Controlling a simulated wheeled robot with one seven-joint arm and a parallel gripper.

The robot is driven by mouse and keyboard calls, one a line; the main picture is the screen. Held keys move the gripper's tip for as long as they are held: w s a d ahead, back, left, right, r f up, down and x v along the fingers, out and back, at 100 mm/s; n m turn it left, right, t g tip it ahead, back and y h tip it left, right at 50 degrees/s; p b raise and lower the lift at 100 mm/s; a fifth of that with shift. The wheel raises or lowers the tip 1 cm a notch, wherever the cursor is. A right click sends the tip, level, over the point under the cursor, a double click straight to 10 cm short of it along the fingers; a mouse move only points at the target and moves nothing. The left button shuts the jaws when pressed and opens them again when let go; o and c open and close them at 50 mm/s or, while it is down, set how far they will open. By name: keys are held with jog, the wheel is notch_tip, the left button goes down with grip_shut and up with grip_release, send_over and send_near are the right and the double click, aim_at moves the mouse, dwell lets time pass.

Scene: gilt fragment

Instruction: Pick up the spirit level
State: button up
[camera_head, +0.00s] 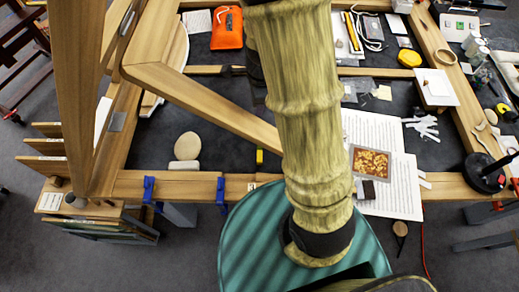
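No thing in view is clearly a spirit level. A small yellow block (259,156) stands on the dark surface inside the wooden frame, just left of my arm; it is too small to tell whether it is the level. A long yellow-and-dark strip (351,32) lies near the top, right of my arm, and its kind is also unclear. My thick, mottled yellow-brown arm rises through the middle of the view and hides part of the table. My gripper is not in view.
A wooden frame (185,186) with crossing bars surrounds the dark work surface. Blue clamps (148,190) grip its front rail. White sheets (396,190) and a gilt piece (370,162) lie right of my arm. An orange pouch (227,28) and a yellow rounded object (409,58) lie farther back.

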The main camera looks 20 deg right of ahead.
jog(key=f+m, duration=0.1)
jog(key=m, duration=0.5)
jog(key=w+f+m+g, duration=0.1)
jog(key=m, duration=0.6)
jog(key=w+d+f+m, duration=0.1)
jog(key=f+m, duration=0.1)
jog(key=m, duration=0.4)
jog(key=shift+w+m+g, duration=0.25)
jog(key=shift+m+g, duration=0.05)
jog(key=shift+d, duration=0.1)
jog(key=b, duration=0.2)
send_near(260, 149)
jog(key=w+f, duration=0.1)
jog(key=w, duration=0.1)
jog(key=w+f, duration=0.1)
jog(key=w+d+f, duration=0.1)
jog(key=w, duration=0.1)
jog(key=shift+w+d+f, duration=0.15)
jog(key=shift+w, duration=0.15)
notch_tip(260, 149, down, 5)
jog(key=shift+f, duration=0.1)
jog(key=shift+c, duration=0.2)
